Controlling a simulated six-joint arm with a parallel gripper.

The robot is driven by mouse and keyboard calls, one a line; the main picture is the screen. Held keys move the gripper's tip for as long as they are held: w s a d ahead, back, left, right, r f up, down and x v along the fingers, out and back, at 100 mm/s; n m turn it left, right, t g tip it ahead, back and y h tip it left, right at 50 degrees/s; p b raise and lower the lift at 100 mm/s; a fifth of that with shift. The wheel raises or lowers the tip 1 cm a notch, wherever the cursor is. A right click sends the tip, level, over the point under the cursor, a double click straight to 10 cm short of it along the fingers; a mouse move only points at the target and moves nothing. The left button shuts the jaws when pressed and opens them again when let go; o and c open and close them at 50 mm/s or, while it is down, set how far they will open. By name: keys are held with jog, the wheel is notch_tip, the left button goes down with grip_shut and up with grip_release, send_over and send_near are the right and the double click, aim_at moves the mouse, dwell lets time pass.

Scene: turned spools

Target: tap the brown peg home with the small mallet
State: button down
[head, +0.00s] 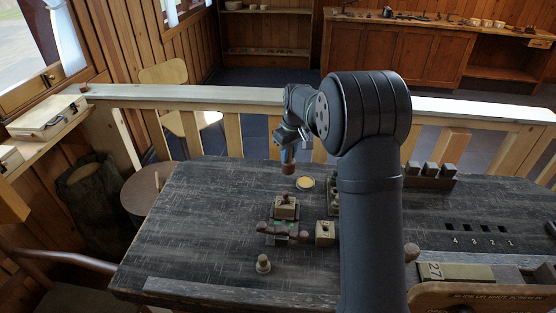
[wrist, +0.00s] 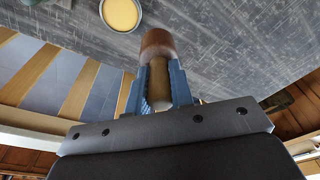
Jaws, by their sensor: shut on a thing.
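My gripper (head: 289,152) hangs above the far part of the dark workbench, pointing down. The mallet and peg are apart. How deep the peg sits is too small to tell.
Brown-handled clamp parts (head: 282,233) lie just in front of the block. A pale block (head: 325,233) is to its right, a small knobbed piece (head: 263,264) in front. A yellow disc (head: 305,183) lies behind. My arm hides part of the bench; its left side is clear.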

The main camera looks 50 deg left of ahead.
jog(key=w+d+r, duration=0.3)
jog(key=d+r, duration=0.1)
jog(key=d, duration=0.2)
jog(key=s+d+r, duration=0.1)
jog(key=s+d, duration=0.2)
jog(key=s, duration=0.8)
jog(key=shift+s+r, duration=0.25)
jog(key=shift+s, duration=0.1)
jog(key=shift+f, duration=0.15)
jog(key=shift+f, duration=1.4)
jog(key=shift+r, duration=1.1)
